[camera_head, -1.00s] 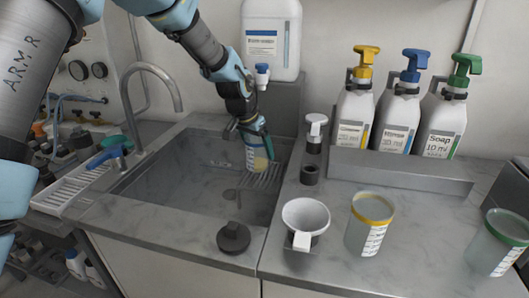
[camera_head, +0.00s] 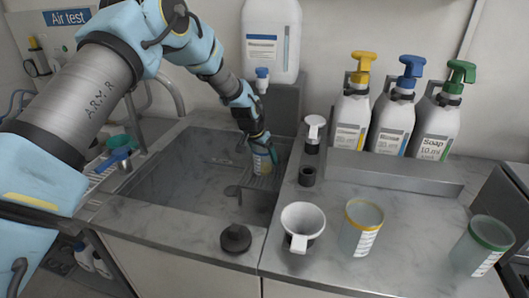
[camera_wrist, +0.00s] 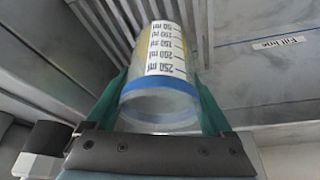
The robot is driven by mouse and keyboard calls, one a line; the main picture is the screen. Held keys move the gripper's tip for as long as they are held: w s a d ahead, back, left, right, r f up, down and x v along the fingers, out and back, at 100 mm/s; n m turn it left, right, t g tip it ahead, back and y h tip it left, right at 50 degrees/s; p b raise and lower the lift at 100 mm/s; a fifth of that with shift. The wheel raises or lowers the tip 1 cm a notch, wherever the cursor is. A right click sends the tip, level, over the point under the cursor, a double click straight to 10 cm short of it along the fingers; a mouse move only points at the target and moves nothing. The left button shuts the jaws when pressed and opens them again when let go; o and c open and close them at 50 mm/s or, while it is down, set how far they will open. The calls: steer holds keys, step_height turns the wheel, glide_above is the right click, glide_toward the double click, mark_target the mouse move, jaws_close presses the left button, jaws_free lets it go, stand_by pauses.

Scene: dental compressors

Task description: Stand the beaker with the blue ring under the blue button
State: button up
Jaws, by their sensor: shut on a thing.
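The beaker with the blue ring (camera_wrist: 158,88) is clear, with a white millilitre scale, and sits between the two green fingers of my gripper (camera_wrist: 160,105). The blue ring is at its near, rim end. In the head view the beaker (camera_head: 262,164) is at the back right of the sink, by the ribbed rack; contact with the rack is unclear. My gripper (camera_head: 258,143) is shut on it and hides its upper part. A tank on a stand behind has a blue-topped tap (camera_head: 262,73), above the beaker in the picture. A soap-type bottle has a blue pump head (camera_head: 411,66).
The ribbed rack (camera_head: 262,186) slopes in the sink (camera_head: 170,185). A white funnel (camera_head: 305,218), a yellow-ringed beaker (camera_head: 361,232) and a green-ringed beaker (camera_head: 482,247) stand on the right counter. Yellow (camera_head: 352,103) and green (camera_head: 437,113) pump bottles flank the blue one.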

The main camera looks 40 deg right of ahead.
steer(key=shift+f, duration=0.1)
steer(key=shift+f+b, duration=0.15)
steer(key=shift+b, duration=0.15)
steer(key=o, duration=1.3)
steer(key=shift+r, duration=0.35)
steer(key=b+v, duration=0.2)
steer(key=v, duration=0.9)
steer(key=shift+s+a+r, duration=0.1)
steer(key=shift+a+r, duration=0.05)
steer(key=shift+r, duration=0.2)
